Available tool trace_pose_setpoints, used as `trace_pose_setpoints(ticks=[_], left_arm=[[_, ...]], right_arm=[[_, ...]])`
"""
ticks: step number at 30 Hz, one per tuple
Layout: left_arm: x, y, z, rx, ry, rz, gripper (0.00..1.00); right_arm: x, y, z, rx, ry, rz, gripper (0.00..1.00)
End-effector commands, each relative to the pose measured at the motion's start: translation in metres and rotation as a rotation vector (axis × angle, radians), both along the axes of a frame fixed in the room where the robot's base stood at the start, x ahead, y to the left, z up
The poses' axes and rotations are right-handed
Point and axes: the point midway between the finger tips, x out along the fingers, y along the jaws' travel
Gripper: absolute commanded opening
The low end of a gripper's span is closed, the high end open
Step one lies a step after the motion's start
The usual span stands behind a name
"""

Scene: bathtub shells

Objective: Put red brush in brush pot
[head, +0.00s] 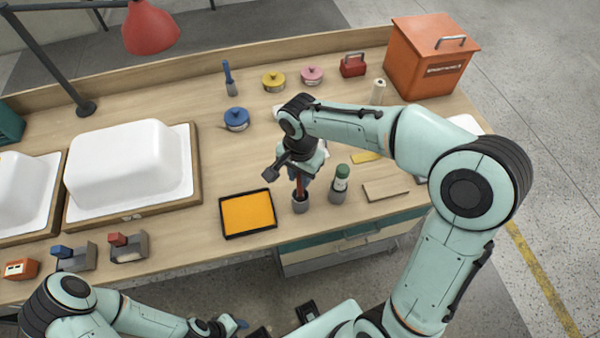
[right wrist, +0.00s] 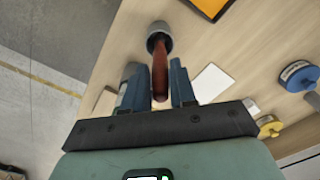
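The red brush (head: 299,184) stands upright with its lower end at the grey brush pot (head: 300,204), near the front edge of the bench. In the right wrist view, the brush's red-brown handle (right wrist: 160,75) runs between my fingers to the pot (right wrist: 159,36). How deep the brush sits is hidden. My left gripper (head: 236,324) is low at the bottom edge, away from the bench top; its opening is unclear.
A green-capped bottle (head: 340,182) stands close right of the pot. An orange tray (head: 248,214) lies to its left. White tub shells (head: 125,165) fill the left bench. Coloured pots (head: 274,80) and an orange box (head: 428,60) stand behind.

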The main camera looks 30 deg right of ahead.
Motion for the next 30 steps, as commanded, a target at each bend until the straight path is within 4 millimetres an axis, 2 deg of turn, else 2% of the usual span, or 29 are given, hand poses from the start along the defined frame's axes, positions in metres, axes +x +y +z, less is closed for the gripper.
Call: trace_pose_setpoints(ticks=[2,30], left_arm=[[0.0001,0.0,0.0,0.0,0.0,0.0,0.43],[-0.0012,0.0,-0.0019,0.001,0.002,0.0,0.43]], right_arm=[[-0.0001,0.0,0.0,0.0,0.0,0.0,0.47],[-0.0009,-0.0002,0.0,-0.001,0.001,0.0,0.47]])
